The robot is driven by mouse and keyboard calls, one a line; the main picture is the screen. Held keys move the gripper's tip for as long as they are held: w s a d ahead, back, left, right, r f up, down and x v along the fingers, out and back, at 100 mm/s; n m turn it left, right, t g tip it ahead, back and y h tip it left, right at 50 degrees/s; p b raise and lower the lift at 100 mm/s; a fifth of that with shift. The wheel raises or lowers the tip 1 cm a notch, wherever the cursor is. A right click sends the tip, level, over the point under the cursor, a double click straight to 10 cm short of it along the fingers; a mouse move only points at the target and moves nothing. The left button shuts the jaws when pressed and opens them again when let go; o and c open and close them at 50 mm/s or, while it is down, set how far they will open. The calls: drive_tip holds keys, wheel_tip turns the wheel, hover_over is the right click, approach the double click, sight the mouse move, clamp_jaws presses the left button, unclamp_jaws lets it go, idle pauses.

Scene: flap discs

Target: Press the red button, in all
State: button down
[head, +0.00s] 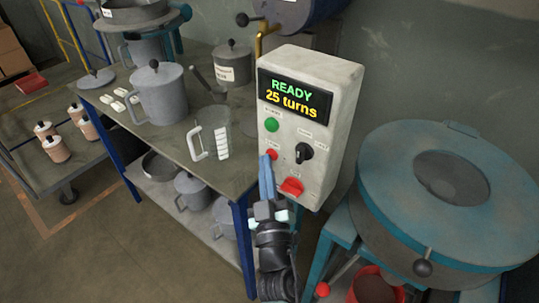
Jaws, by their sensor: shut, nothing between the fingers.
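A pale control box (340,110) stands by the table's right end. Its display (294,95) reads "READY 25 turns". On its face are a green button (272,125), a small red button (273,154), a black knob (304,152) and a larger red knob or switch (291,187). My gripper (267,158) is shut and empty, its blue fingers pointing up at the small red button. The fingertips overlap the left part of that button in the picture. I cannot tell whether they touch it.
The workbench (170,140) on the left holds a lidded grey pot (160,95), a clear measuring jug (208,135) and several small white blocks. A round blue-rimmed machine (400,160) stands close on the right. A red bucket (375,290) is below it. Open floor lies at lower left.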

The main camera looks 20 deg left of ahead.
drive_tip(key=shift+s, duration=0.1)
idle(0.3)
drive_tip(key=shift+s+a, duration=0.25)
drive_tip(key=shift+s, duration=0.45)
drive_tip(key=shift+s+a+b, duration=0.25)
drive_tip(key=shift+s+a, duration=0.05)
drive_tip(key=shift+s, duration=0.5)
drive_tip(key=shift+s+a+b, duration=0.25)
drive_tip(key=shift+s+b, duration=0.05)
drive_tip(key=shift+s, duration=0.45)
drive_tip(key=shift+s+a+b, duration=0.25)
drive_tip(key=shift+s+a, duration=0.05)
drive_tip(key=shift+s, duration=0.5)
